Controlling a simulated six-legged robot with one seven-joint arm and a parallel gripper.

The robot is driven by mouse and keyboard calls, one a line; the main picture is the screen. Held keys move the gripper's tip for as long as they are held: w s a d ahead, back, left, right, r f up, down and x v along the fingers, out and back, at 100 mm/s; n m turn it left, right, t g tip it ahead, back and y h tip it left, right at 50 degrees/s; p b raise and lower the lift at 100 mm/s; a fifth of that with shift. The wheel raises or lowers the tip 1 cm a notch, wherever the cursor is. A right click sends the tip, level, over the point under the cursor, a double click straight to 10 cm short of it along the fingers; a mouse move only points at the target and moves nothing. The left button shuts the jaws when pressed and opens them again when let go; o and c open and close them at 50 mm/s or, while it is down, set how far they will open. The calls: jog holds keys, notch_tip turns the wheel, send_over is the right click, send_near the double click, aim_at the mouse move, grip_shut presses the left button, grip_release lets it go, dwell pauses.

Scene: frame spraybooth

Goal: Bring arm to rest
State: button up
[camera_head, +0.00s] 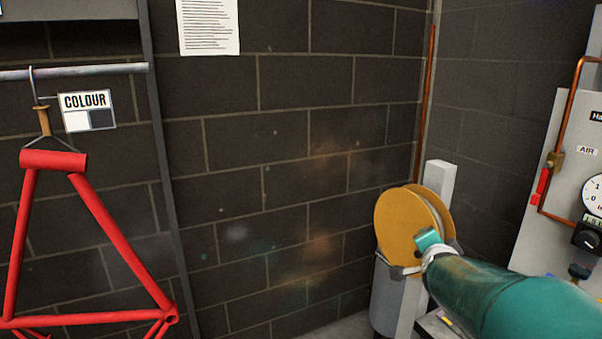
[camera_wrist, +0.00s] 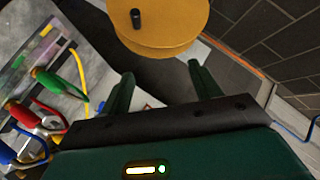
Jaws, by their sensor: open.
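My teal arm reaches in from the lower right of the head view, and its end (camera_head: 430,240) is in front of a yellow-orange round spool (camera_head: 397,226). In the wrist view my gripper (camera_wrist: 163,78) has its two dark green fingers spread apart with nothing between them. The yellow-orange spool (camera_wrist: 160,25) with a small black knob lies beyond the fingertips, apart from them.
A red frame (camera_head: 95,230) hangs from a rail at left. A panel with gauge and copper pipe (camera_head: 560,150) stands at right. Pliers and other hand tools (camera_wrist: 50,90) lie on a grey surface left of my gripper. Dark block walls (camera_head: 280,150) close off the back.

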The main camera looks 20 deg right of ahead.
jog(key=a+n+y, duration=0.4)
jog(key=a+n, duration=0.2)
jog(key=a, duration=0.7)
jog(key=s+a+f+n+g+y, duration=0.2)
jog(key=s+a+n, duration=0.3)
jog(key=s+a, duration=0.3)
jog(key=s+a+f+n+g+y, duration=0.2)
jog(key=s+a+n, duration=0.4)
jog(key=s+a, duration=0.3)
jog(key=shift+s+a+f+g, duration=0.2)
jog(key=shift+a+f+g, duration=0.3)
jog(key=shift+g, duration=0.3)
jog(key=c, duration=0.5)
jog(key=shift+d, duration=0.1)
jog(key=shift+c, duration=0.4)
jog(key=shift+d, duration=0.1)
